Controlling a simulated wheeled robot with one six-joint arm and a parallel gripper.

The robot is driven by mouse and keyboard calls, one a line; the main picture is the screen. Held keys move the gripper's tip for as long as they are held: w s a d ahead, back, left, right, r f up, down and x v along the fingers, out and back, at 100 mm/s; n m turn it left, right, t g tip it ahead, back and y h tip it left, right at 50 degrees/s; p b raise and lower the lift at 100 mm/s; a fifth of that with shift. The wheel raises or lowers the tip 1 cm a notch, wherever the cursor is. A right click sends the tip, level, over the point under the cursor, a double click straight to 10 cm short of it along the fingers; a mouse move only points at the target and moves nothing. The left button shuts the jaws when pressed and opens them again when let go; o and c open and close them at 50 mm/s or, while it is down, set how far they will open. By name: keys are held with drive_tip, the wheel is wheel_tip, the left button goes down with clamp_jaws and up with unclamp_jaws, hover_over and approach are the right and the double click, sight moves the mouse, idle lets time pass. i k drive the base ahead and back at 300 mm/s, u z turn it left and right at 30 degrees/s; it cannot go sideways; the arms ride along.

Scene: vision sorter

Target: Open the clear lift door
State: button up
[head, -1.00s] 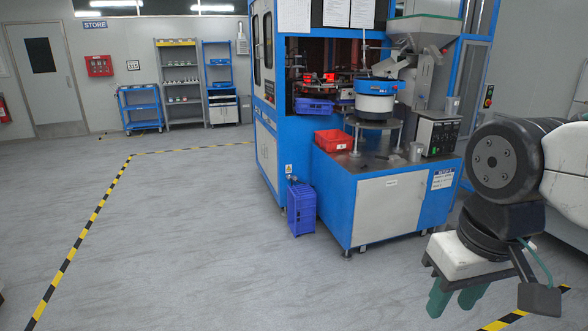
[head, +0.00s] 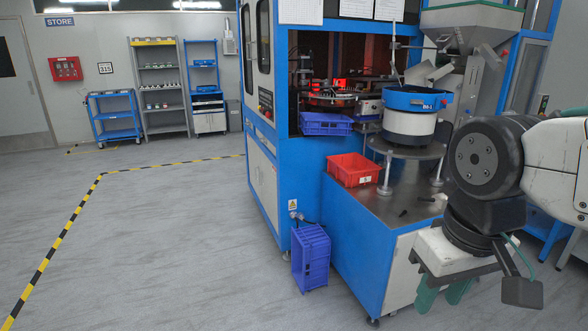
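The blue and white sorting machine (head: 265,150) stands in the middle of the head view. Its front has a window-like opening (head: 345,62) with a turntable and red lights visible inside. A clear lift door cannot be made out for certain; I cannot tell whether a clear panel covers this opening. My gripper (head: 443,296) hangs at the lower right, pointing down, in front of the machine's side table and well apart from the opening. Its two green fingers are spread apart with nothing seen between them.
A blue bowl feeder (head: 415,105), a red bin (head: 352,170) and a blue bin (head: 325,123) sit at the machine's front. A blue crate (head: 311,258) stands on the floor beside it. The floor to the left is clear, marked by yellow-black tape (head: 66,225).

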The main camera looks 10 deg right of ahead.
sight(524, 40)
drive_tip(key=i, duration=1.3)
drive_tip(key=z, duration=3)
drive_tip(key=i, duration=2.35)
drive_tip(key=u, duration=1.4)
drive_tip(key=i, duration=0.35)
drive_tip(key=z, duration=0.3)
